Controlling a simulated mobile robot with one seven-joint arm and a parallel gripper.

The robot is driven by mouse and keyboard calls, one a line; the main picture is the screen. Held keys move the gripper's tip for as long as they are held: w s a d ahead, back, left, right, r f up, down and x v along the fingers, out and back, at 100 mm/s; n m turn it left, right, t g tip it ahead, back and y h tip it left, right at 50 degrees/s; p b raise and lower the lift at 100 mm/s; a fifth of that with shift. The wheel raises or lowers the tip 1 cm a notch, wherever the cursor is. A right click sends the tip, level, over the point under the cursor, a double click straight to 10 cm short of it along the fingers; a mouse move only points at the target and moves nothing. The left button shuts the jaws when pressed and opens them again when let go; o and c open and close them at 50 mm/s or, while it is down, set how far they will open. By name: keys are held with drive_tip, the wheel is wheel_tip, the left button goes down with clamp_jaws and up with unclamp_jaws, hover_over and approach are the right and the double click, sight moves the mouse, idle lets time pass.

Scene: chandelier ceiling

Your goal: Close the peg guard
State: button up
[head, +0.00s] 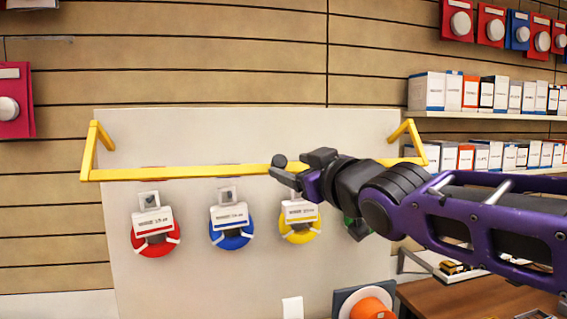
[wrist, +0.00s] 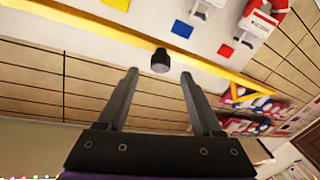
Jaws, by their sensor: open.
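The peg guard is a yellow bar (head: 180,173) across a pale board (head: 250,133). Its short end arms rise to the board at upper left and upper right, and the bar stands out in front, above the hanging coils. A dark round knob (head: 279,160) sits on the bar. My gripper (head: 290,174) is at the bar's middle right, by the knob. In the wrist view the yellow bar (wrist: 100,28) runs diagonally across the top, and the dark knob (wrist: 160,61) shows between the tips of my open, empty gripper (wrist: 159,76). I cannot tell whether the fingers touch it.
Red (head: 152,240), blue (head: 231,236) and yellow (head: 299,231) coils with white tags hang below the bar; a green one is mostly hidden by my arm. Boxed shelves (head: 480,115) are at right. An orange spool (head: 372,308) and a wooden table (head: 460,301) are lower right.

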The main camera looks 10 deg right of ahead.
sight(282, 162)
drive_tip(key=shift+x, duration=2.1)
clamp_jaws()
